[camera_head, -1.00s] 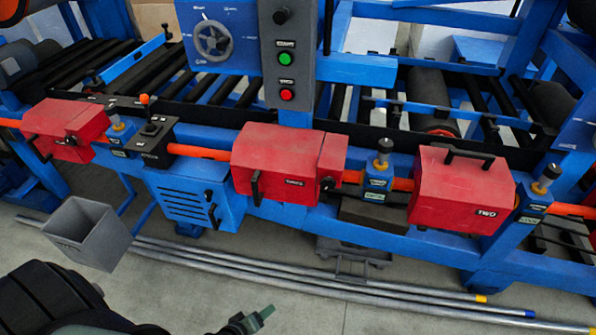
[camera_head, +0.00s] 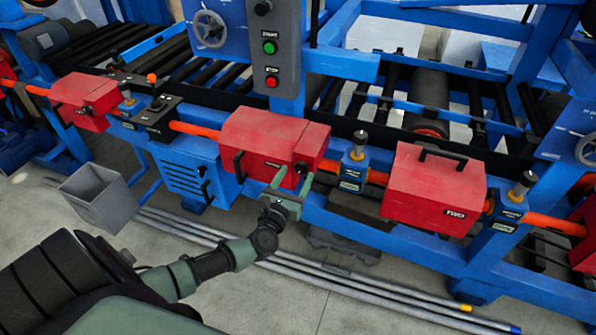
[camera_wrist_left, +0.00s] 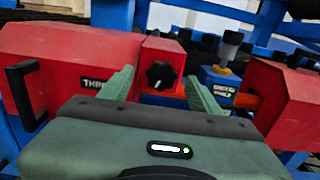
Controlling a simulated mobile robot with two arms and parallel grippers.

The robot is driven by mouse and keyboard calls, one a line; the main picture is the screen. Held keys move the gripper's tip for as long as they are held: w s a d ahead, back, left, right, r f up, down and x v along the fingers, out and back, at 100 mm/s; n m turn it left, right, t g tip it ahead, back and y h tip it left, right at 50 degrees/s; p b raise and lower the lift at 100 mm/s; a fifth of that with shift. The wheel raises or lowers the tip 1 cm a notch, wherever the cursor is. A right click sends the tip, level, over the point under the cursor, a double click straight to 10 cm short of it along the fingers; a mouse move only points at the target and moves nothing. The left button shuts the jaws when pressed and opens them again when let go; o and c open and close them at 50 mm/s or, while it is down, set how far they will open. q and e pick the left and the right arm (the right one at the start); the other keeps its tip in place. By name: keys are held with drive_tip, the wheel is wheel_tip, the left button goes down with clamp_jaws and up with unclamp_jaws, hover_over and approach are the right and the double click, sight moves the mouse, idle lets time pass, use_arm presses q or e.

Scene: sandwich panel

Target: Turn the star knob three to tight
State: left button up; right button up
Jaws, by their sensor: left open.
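The star knob (camera_wrist_left: 161,75) is black and lobed, on the front of the small red block at the right end of the red housing labelled THREE (camera_wrist_left: 66,60). In the head view the knob (camera_head: 301,168) is small and partly hidden by my left gripper. The housing (camera_head: 258,140) is left of centre there. My left gripper (camera_head: 293,178) is open, its green fingertips pointing at the knob. In the left wrist view the knob shows between the two fingers (camera_wrist_left: 158,82), with no contact visible. My right gripper is not in view.
A red housing labelled TWO (camera_head: 435,185) stands to the right. A blue clamp with a silver-topped post (camera_head: 355,160) sits between the housings. A grey bin (camera_head: 98,198) and long pipes (camera_head: 370,284) lie on the floor. A panel with a green button (camera_head: 269,47) is above.

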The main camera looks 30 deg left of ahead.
use_arm(q)
drive_tip(key=shift+w, duration=0.9)
drive_tip(key=shift+w+a, duration=0.15)
drive_tip(key=c, duration=1.3)
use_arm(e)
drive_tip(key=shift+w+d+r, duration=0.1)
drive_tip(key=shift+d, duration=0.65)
